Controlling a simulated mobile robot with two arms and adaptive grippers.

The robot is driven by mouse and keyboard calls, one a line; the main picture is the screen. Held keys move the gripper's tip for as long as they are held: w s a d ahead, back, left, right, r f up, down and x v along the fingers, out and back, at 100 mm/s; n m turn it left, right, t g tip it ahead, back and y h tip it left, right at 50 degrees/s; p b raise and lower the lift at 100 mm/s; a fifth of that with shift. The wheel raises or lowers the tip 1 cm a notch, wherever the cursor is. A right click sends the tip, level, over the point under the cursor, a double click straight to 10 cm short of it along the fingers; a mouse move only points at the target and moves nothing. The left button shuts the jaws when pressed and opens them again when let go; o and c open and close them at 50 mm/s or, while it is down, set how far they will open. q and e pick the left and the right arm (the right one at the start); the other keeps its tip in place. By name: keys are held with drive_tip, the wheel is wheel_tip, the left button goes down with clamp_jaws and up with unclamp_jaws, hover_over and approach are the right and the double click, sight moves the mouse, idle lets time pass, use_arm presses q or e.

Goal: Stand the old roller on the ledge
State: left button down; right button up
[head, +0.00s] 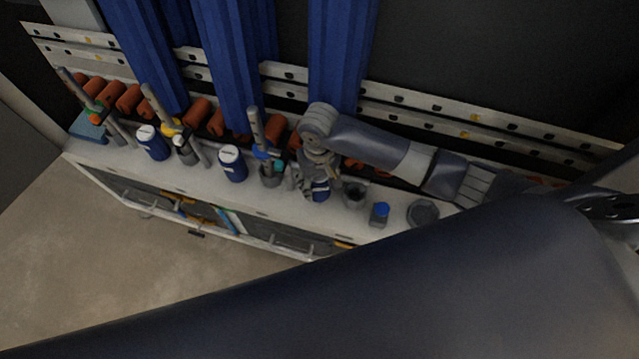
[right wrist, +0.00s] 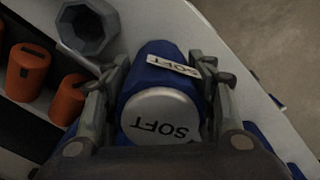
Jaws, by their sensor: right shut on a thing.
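My right gripper (head: 318,182) is over the white ledge (head: 290,210) in the head view. It is shut on a blue roller with a grey end cap (head: 320,189). In the right wrist view this roller (right wrist: 150,85) sits between the two fingers, with "SOFT" on its cap and on a white side label. In the head view it looks upright, at or close to the ledge top; whether it touches cannot be told. My left gripper is not in view.
Blue canisters with white tops (head: 152,143) and a tool holder (head: 270,172) stand left of the gripper. A grey cup (head: 355,194), a small blue-capped jar (head: 379,213) and a grey dish (head: 423,212) stand to its right. Orange rollers (head: 197,112) line the back under blue strips (head: 340,60).

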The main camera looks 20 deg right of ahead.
drive_tip(key=shift+w+d, duration=0.15)
drive_tip(key=shift+w, duration=0.25)
drive_tip(key=shift+w+f, duration=0.1)
drive_tip(key=shift+f, duration=1.7)
drive_tip(key=o, duration=1.1)
drive_tip(key=shift+f, duration=0.1)
drive_tip(key=shift+o, duration=0.2)
wheel_tip(320, 180, up, 12)
drive_tip(key=shift+r+p, duration=0.15)
drive_tip(key=shift+p, duration=0.3)
